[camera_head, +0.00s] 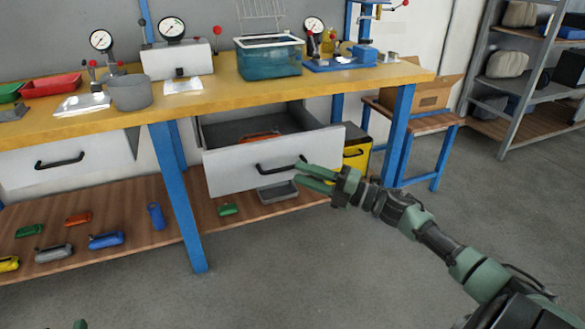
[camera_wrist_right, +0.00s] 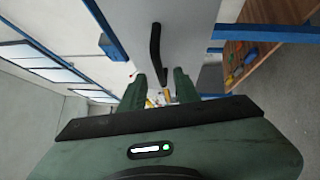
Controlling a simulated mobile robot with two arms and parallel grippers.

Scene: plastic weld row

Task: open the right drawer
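The right drawer (camera_head: 235,172) under the yellow workbench is pulled well out, and its inside shows with an orange thing in it. Its black bar handle (camera_head: 275,168) is on the white front; the handle also shows in the right wrist view (camera_wrist_right: 155,50). My right gripper (camera_head: 298,174) is at the handle's right end. Its two green fingers are apart, with nothing clearly held between them; in the right wrist view (camera_wrist_right: 160,88) the handle's near end shows between or just beyond the fingertips. Contact cannot be told. Only a green tip of my left gripper (camera_head: 80,324) shows at the bottom edge.
The left drawer (camera_head: 25,165) is shut. A blue bench leg (camera_head: 180,200) stands left of the open drawer. A lower wooden shelf (camera_head: 120,250) holds several small coloured parts. A yellow case (camera_head: 357,153) stands behind the drawer's right end. The floor in front is clear.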

